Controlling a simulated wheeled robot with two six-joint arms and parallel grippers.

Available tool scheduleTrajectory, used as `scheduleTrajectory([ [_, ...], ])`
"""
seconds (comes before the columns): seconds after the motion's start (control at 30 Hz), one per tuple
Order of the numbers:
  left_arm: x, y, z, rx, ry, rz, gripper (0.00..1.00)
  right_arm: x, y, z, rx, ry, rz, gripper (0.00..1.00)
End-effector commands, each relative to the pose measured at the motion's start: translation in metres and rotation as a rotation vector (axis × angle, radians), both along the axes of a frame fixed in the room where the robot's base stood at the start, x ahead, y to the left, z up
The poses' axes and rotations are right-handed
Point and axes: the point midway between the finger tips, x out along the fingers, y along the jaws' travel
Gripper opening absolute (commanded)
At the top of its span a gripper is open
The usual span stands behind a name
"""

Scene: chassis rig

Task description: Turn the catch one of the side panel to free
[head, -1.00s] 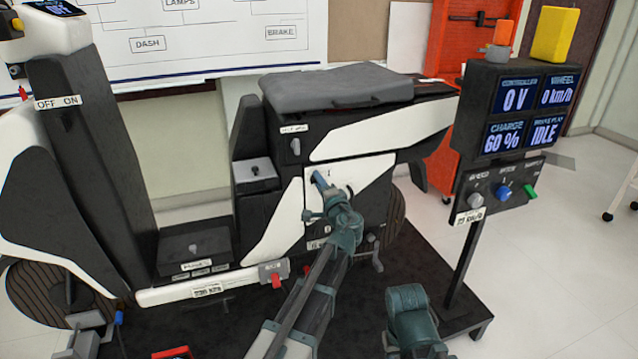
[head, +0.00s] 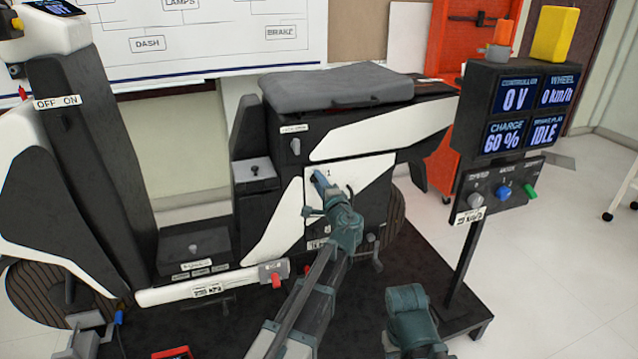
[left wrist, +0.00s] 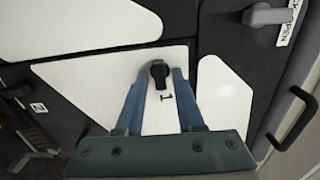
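The white side panel (head: 372,178) is on the flank of the dark scooter body, and it also shows in the left wrist view (left wrist: 95,90). Catch one (left wrist: 159,73) is a small black knob on this panel, with a printed 1 beside it. My left gripper (head: 317,178) is at the panel. In the left wrist view its two blue fingers (left wrist: 162,76) stand one on each side of the knob, with white panel showing between them and the knob's lower part. Firm contact does not show. In the head view the gripper largely hides the knob.
A grey lever (left wrist: 268,15) with a label and a black bar handle (left wrist: 293,118) are near the panel in the left wrist view. A display post (head: 507,110) stands at right.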

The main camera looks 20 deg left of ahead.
Motion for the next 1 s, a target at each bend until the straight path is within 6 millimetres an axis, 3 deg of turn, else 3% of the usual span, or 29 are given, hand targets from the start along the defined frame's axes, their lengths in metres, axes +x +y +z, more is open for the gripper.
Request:
scheduleTrajectory([
  [0.43, -0.007, -0.004, 0.000, -0.001, -0.001, 0.000, 0.47, 0.000, 0.000, 0.000, 0.000, 0.000, 0.000, 0.50],
  [1.0, -0.098, -0.065, 0.000, 0.000, 0.000, -0.003, 0.47, 0.000, 0.000, 0.000, 0.000, 0.000, 0.000, 0.50],
])
